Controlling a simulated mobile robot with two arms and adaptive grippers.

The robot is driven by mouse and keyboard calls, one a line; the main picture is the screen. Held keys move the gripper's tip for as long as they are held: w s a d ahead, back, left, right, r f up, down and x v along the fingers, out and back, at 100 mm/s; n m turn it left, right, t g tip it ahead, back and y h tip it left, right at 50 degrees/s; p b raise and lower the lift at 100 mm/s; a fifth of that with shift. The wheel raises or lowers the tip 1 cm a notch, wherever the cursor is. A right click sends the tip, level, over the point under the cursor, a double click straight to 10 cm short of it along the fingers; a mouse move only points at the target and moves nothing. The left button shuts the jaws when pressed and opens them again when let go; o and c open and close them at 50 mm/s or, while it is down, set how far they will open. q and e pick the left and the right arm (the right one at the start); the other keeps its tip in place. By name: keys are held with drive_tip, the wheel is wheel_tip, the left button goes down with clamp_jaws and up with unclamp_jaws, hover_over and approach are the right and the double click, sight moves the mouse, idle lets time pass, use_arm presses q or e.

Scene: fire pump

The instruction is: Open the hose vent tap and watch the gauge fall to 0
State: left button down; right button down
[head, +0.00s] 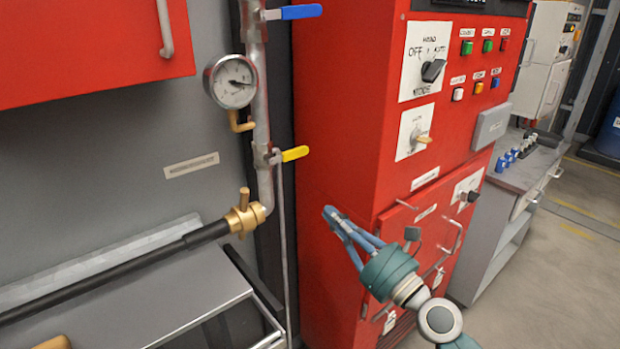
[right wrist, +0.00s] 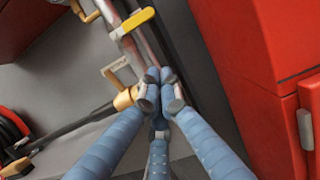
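A yellow lever tap (head: 293,154) sits low on the grey vertical pipe, its lever pointing right, across the pipe. It also shows at the top of the right wrist view (right wrist: 136,20). The round white gauge (head: 231,82) is on the same pipe above it; its needle points right, its figures too small to read. A brass hose coupling (head: 243,214) joins the black hose (head: 120,268) below. My right gripper (head: 331,213) is below and right of the yellow lever, apart from it, before the red cabinet. Its fingertips meet (right wrist: 162,88), with nothing visible between them. My left gripper is out of view.
A blue lever valve (head: 300,12) is at the pipe's top. The red control cabinet (head: 345,110) stands right of the pipe, with switches, buttons and protruding handles. A grey bench (head: 190,300) is below the hose. A red wall box (head: 95,50) hangs upper left.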

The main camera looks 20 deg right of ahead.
sight(289, 155)
drive_tip(key=w+a+r+p, duration=0.3)
drive_tip(key=w+r+p, duration=0.3)
drive_tip(key=w, duration=0.3)
drive_tip(key=shift+r, duration=0.15)
drive_tip(key=shift+w+a, duration=0.1)
idle(0.4)
drive_tip(key=shift+d+r+n+y+b, duration=0.3)
drive_tip(key=shift+r+n, duration=0.15)
drive_tip(key=shift+n, duration=0.55)
